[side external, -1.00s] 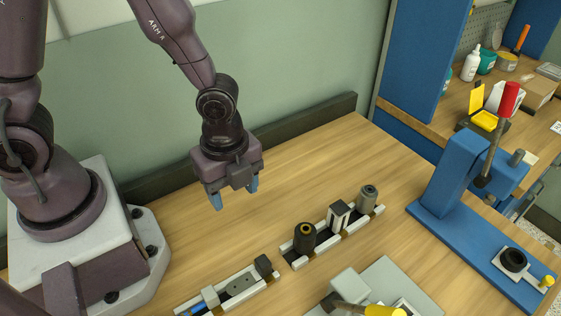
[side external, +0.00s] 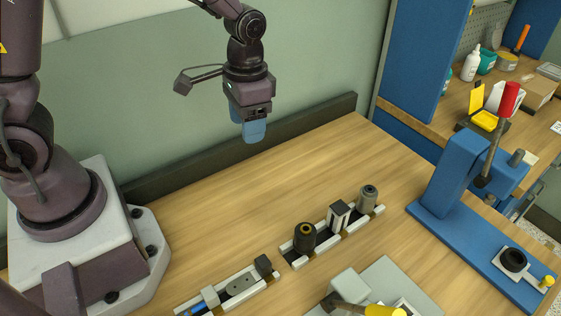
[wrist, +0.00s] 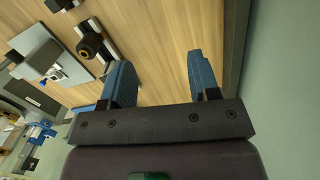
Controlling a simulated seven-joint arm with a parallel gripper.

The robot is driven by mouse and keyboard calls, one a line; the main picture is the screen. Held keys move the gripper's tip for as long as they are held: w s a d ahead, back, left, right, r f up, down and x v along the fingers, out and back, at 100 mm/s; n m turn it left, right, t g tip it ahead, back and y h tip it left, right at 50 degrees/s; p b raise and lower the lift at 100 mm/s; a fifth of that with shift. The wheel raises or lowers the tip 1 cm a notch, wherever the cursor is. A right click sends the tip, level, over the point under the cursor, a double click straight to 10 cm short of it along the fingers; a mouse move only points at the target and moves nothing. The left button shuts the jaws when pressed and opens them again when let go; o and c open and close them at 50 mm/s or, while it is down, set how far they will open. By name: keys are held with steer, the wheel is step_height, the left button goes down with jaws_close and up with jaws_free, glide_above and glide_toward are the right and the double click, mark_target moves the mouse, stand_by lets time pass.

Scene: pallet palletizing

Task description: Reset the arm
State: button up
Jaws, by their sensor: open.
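My gripper (side external: 254,132) hangs high above the back of the wooden table (side external: 200,230), close to the green wall, with its blue fingers pointing down. In the side view it is turned so that one finger largely hides the other. In the wrist view my gripper (wrist: 163,80) shows its two blue fingers spread well apart, with nothing between them but the table far below. It is open and empty, and it touches nothing.
Two rails, the farther (side external: 325,236) and the nearer (side external: 228,293), hold small parts on the table. A blue lever press (side external: 440,190) stands right. A grey plate (side external: 395,285) with a yellow-handled tool lies in front.

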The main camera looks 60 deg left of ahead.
steer(key=s+r+n+t, duration=0.1)
steer(key=s+r+t, duration=0.2)
steer(key=s+r, duration=0.3)
steer(key=s+a+r+t, duration=0.1)
steer(key=s+r+t, duration=0.2)
steer(key=s+r, duration=0.3)
steer(key=shift+s+r+n, duration=0.2)
steer(key=shift+r+n, duration=0.2)
steer(key=shift+r, duration=2)
